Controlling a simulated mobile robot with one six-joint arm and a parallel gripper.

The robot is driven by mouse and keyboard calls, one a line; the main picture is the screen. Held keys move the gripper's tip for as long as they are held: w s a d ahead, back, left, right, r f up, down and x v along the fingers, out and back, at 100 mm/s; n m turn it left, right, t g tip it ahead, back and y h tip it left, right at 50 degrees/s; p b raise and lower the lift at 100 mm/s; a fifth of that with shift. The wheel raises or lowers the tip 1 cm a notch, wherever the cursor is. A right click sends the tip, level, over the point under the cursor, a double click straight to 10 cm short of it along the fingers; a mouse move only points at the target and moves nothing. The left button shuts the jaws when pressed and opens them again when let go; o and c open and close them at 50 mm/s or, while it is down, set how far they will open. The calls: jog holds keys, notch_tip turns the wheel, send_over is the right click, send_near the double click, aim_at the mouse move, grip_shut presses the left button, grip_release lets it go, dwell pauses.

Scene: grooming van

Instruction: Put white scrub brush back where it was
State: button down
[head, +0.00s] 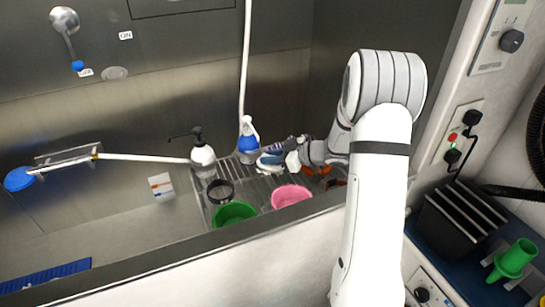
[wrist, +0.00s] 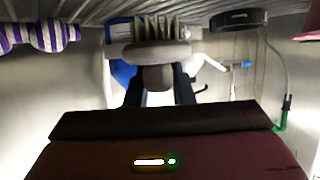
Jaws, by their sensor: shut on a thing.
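The white scrub brush (wrist: 135,50) is in my gripper (wrist: 159,85) in the wrist view. Its pale oval head and bristles stick out beyond the two dark fingers, which close on its knob-like handle. The bristles face the slatted metal rack (wrist: 90,12), which fills the top of that view. In the head view my gripper (head: 286,152) is low over the rack, just right of the blue and white spray bottle (head: 249,141). The brush shows there only as a small pale shape, partly covered by the fingers. I cannot tell whether the bristles touch the rack.
A pink bowl (head: 290,196), a green bowl (head: 234,214) and a black ring-like thing (head: 220,192) stand near the rack's front. A white pump bottle (head: 202,154) is to the left. A purple striped thing (wrist: 40,36) lies beside the brush in the wrist view. The tub wall (head: 190,250) runs in front.

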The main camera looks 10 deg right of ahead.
jog(key=shift+f, duration=0.2)
jog(key=shift+f, duration=0.4)
jog(key=c, duration=1.3)
grip_release()
jog(key=shift+o, duration=0.2)
jog(key=shift+r, duration=0.15)
jog(key=shift+r, duration=0.35)
jog(key=v, duration=0.7)
jog(key=shift+d+r, duration=0.2)
jog(key=shift+s, duration=0.1)
